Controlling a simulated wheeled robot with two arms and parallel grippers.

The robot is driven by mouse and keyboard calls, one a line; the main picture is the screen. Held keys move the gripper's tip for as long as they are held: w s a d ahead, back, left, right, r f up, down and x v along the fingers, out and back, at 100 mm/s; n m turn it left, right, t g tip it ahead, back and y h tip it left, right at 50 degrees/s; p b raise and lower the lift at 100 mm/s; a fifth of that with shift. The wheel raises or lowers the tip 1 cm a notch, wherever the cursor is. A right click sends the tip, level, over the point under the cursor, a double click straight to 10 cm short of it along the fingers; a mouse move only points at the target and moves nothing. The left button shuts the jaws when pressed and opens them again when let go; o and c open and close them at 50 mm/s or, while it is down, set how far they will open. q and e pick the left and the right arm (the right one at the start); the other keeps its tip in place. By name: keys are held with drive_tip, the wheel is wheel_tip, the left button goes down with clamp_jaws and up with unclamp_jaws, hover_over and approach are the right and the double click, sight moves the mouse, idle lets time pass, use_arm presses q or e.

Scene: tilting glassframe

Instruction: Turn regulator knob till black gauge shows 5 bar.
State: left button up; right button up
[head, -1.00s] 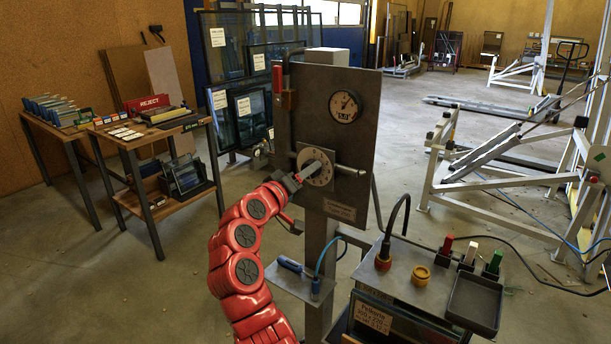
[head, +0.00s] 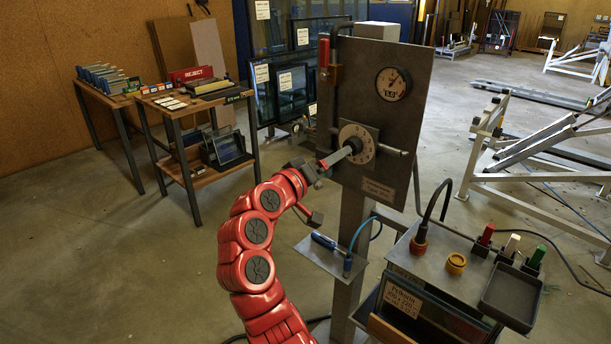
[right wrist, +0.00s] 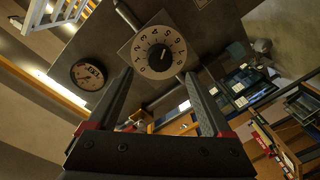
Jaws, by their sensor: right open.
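The regulator knob (right wrist: 159,58) is black and round, in a pale numbered dial plate (head: 366,134) on the upright grey panel. The black-rimmed gauge (head: 393,83) sits above it to the right; its small digits look like 5.0, though they are tiny. The gauge also shows in the right wrist view (right wrist: 89,74), too small to read. My right gripper (head: 350,149) is open in front of the dial. In the right wrist view the knob shows beyond and between the spread fingertips, and nothing is held. In the head view a finger covers part of the knob. My left gripper is not in view.
A red-handled lever (head: 324,55) is at the panel's upper left. A small shelf (head: 330,253) with a blue-handled tool is below the panel. A bench (head: 455,262) with coloured plugs and a black tray (head: 511,296) stands to the right. A wooden table (head: 190,103) is at left.

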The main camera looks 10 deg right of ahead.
drive_tip(key=v, duration=1)
drive_tip(key=shift+s, duration=0.2)
drive_tip(key=shift+w+a, duration=0.1)
drive_tip(key=shift+a, duration=0.1)
